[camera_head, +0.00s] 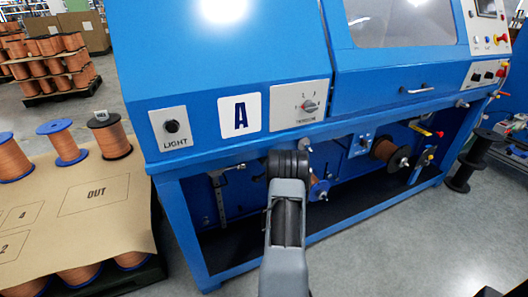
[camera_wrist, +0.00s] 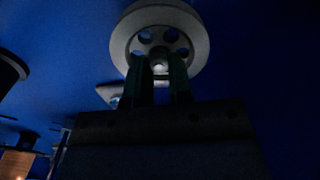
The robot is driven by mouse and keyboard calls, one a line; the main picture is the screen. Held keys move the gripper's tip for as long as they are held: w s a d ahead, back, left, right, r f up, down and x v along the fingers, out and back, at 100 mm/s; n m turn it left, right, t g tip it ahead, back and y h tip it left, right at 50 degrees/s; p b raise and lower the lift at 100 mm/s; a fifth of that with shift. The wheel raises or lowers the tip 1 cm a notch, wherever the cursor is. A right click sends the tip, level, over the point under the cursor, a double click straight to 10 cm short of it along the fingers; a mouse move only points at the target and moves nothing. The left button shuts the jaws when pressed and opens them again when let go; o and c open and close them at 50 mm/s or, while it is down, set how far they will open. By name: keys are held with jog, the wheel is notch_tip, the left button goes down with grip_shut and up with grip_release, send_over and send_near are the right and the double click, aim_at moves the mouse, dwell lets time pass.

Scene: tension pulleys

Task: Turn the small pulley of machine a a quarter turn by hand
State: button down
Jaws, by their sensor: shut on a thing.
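Machine A is the blue machine with the "A" plate (camera_head: 240,116) on its front, in the head view. In the wrist view, a light grey pulley (camera_wrist: 197,28) with several round holes faces me at the top. My gripper (camera_wrist: 158,66) reaches up to it, with two dark fingers on either side of its hub, shut on its middle. The fingers cover the lower middle of the pulley. In the head view my dark wrist (camera_head: 288,165) is at the machine's front opening and hides the pulley and fingertips.
A tension knob panel (camera_head: 306,103) and a light switch panel (camera_head: 171,128) sit above the opening. A copper spool (camera_head: 385,150) hangs inside to the right. A brown mat with an "OUT" box (camera_head: 120,190) and spools lies left.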

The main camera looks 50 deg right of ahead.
jog(key=shift+w+a+r+m+p, duration=0.1)
jog(key=shift+m+p, duration=0.35)
jog(key=shift+m, duration=0.85)
jog(key=c, duration=1.2)
grip_release()
jog(key=shift+w+a, duration=0.1)
jog(key=shift+w, duration=0.05)
jog(key=shift+o, duration=0.8)
jog(key=shift+s, duration=0.2)
jog(key=p+v, duration=0.2)
jog(key=v, duration=1.1)
jog(key=shift+s, duration=0.4)
